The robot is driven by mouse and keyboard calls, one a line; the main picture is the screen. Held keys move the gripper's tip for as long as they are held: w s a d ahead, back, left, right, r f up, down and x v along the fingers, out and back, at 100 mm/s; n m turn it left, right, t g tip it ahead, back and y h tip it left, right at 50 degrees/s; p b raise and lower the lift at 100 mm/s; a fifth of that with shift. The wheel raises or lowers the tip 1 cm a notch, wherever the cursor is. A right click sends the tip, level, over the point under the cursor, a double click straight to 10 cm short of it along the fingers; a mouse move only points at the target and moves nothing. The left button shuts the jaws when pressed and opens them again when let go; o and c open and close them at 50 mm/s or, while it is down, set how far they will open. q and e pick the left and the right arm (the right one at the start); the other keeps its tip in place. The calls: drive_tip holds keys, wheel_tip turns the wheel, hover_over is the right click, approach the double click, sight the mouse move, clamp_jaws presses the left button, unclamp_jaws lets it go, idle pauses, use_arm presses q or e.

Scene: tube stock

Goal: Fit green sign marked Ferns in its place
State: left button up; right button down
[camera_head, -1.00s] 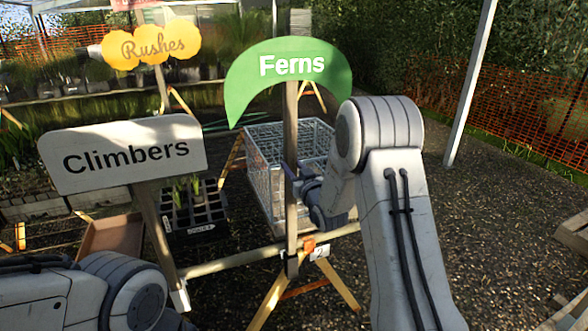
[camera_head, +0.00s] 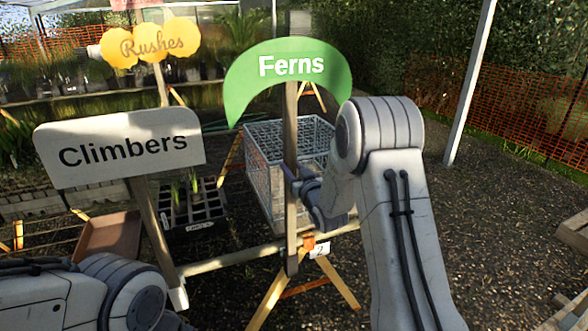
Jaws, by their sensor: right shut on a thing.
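The green crescent sign marked Ferns (camera_head: 250,82) stands nearly upright on its wooden post. My right gripper (camera_head: 292,180) is shut on that post about halfway down; its fingertips are small and partly hidden by my forearm. The post's lower end hangs in front of a wooden rail (camera_head: 232,258), beside an orange piece (camera_head: 309,243) and a white tag marked 2 (camera_head: 320,250). I cannot tell whether the post touches the rail. My left arm shows at the bottom left, but its gripper is out of view.
A white Climbers sign (camera_head: 120,150) stands on a tilted post at the left end of the rail. A wire cage (camera_head: 265,180) is behind the Ferns post. A yellow Rushes sign (camera_head: 152,42) stands farther back. Open gravel lies to the right.

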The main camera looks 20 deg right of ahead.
idle(0.4)
drive_tip(key=shift+f+b, duration=1.35)
drive_tip(key=shift+b, duration=0.1)
drive_tip(key=shift+f, duration=0.2)
drive_tip(key=shift+f+b, duration=1.3)
drive_tip(key=shift+b, duration=0.15)
drive_tip(key=shift+f, duration=0.1)
drive_tip(key=shift+f+b, duration=1.4)
drive_tip(key=shift+b, duration=0.05)
drive_tip(key=shift+f, duration=0.15)
